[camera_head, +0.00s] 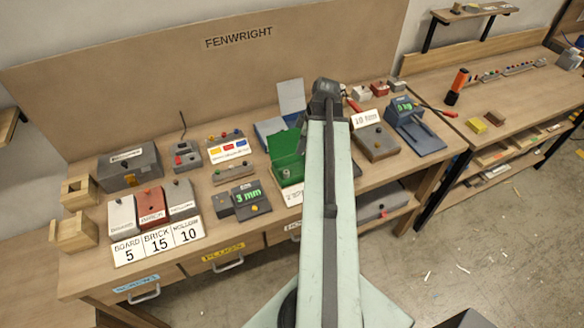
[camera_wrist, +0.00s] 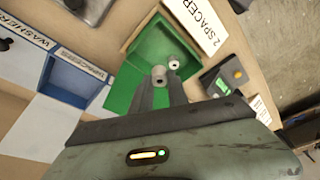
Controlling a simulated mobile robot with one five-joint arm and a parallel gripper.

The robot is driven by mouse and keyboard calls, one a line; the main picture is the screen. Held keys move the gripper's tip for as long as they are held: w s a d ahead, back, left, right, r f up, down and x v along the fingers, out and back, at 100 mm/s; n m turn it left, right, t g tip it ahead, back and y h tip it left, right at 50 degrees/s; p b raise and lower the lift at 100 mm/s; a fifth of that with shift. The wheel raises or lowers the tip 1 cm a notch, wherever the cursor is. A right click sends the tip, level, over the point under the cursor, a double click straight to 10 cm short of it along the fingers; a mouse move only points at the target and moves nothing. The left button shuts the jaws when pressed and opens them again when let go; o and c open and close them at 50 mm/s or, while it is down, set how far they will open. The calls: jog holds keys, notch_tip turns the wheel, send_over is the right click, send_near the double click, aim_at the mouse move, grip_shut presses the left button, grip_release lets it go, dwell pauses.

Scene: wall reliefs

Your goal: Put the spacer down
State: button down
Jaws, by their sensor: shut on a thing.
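My gripper (camera_wrist: 160,88) is shut on a small grey cylindrical spacer (camera_wrist: 159,75), which sits at the fingertips in the wrist view. The spacer is over the open green box (camera_wrist: 152,45); I cannot tell whether it touches the box's floor. A second spacer (camera_wrist: 174,62) lies in the green box, just right of the held one. A white card reading "2 SPACER" (camera_wrist: 198,28) is beside the box. In the head view the green box (camera_head: 284,143) is partly behind my arm, and my gripper is hidden there.
A blue tray (camera_wrist: 70,75) with compartments labelled for washers and spacers is left of the green box. A dark device with a green display (camera_wrist: 222,85) is to the right. In the head view several blocks, cards and devices crowd the bench (camera_head: 75,268).

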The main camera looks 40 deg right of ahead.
jog(key=f+b, duration=1)
jog(key=shift+s+d+f, duration=0.1)
jog(key=shift+d+f, duration=0.05)
jog(key=shift+d, duration=0.05)
jog(key=shift+r, duration=0.2)
jog(key=shift+f, duration=0.15)
jog(key=c, duration=1.6)
grip_release()
jog(key=shift+o, duration=0.2)
jog(key=shift+r+p, duration=0.6)
jog(key=shift+p, duration=0.05)
jog(key=p+v, duration=1)
jog(key=v, duration=0.1)
jog(key=shift+p, duration=0.4)
